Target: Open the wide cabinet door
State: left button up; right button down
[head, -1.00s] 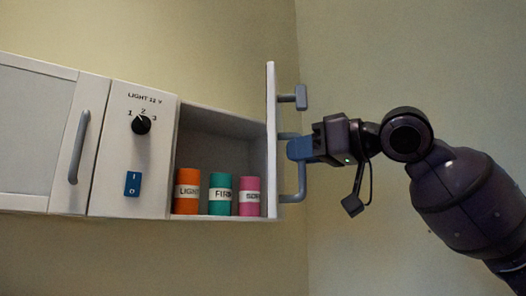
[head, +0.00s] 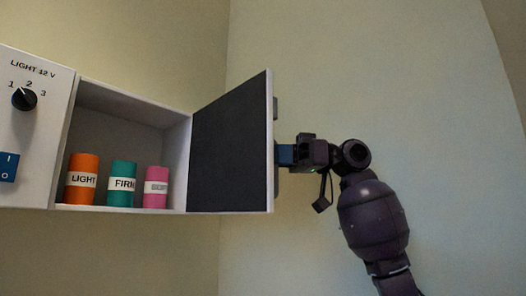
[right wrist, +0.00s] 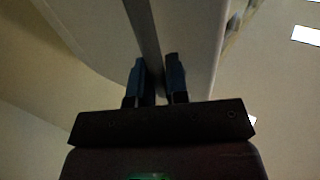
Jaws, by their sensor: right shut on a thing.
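The cabinet door (head: 232,150) stands swung wide open at the right side of the wall cabinet (head: 125,95), with its dark inner face showing in the head view. My right gripper (head: 281,155) is at the outer side of the door near its free edge, mostly past that edge. In the right wrist view the blue fingers of my right gripper (right wrist: 157,78) are shut on the grey bar handle (right wrist: 143,35), with the pale outer face of the door (right wrist: 190,35) behind it. My left gripper is not in view.
Orange (head: 83,180), teal (head: 122,186) and pink (head: 155,187) rolls stand in the open compartment. A panel with a black dial (head: 24,99) and a blue switch (head: 8,167) is at the left. Bare wall lies behind my right arm.

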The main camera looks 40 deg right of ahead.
jog(key=shift+w+d, duration=0.1)
jog(key=shift+d, duration=0.35)
jog(key=c, duration=1.1)
grip_release()
jog(key=shift+w+a, duration=0.1)
jog(key=shift+w, duration=0.05)
jog(key=shift+c, duration=0.2)
jog(key=shift+r, duration=0.15)
